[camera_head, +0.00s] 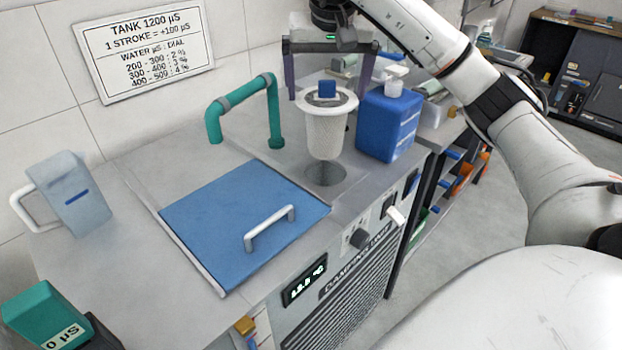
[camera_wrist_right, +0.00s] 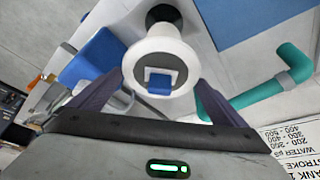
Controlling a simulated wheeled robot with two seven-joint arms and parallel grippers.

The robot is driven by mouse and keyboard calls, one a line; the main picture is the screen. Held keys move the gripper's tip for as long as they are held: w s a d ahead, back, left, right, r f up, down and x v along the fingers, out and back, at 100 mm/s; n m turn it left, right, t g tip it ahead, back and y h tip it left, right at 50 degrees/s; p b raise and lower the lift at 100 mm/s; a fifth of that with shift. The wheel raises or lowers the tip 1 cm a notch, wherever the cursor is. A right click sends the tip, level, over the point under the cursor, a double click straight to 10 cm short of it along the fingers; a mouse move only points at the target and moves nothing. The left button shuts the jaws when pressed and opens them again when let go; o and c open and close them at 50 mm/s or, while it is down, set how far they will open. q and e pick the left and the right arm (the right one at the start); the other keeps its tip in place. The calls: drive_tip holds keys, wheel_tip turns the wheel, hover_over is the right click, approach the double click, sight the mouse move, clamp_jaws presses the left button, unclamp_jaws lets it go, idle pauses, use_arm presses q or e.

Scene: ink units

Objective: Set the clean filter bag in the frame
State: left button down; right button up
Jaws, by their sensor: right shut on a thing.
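The clean filter bag (camera_head: 325,134) is a white, tapered mesh bag with a wide pale rim and a blue tab on top. My right gripper (camera_head: 327,90) is shut on it at the rim and holds it upright. The bag's lower end hangs over a round dark opening (camera_head: 324,177) in the steel counter; whether its tip dips inside is hard to tell. In the right wrist view, the bag's white rim and blue tab (camera_wrist_right: 160,82) sit between the fingers, and the opening shows just beyond it. My left gripper is not in view.
A blue jug with a white cap (camera_head: 390,122) stands close right of the bag. A teal pipe (camera_head: 243,105) arches at its left. A blue lid with a handle (camera_head: 240,220) lies in front left. A clear pitcher (camera_head: 73,195) stands at far left.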

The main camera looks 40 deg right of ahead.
sight(326, 159)
drive_tip(key=f, duration=0.4)
drive_tip(key=f+b, duration=0.1)
drive_tip(key=f, duration=0.7)
drive_tip(key=shift+s+f, duration=0.1)
drive_tip(key=shift+s, duration=0.25)
drive_tip(key=shift+f, duration=0.35)
wheel_tip(326, 159, down, 4)
drive_tip(key=shift+r+b, duration=0.1)
drive_tip(key=shift+b, duration=0.2)
drive_tip(key=shift+w, duration=0.1)
drive_tip(key=shift+f, duration=0.2)
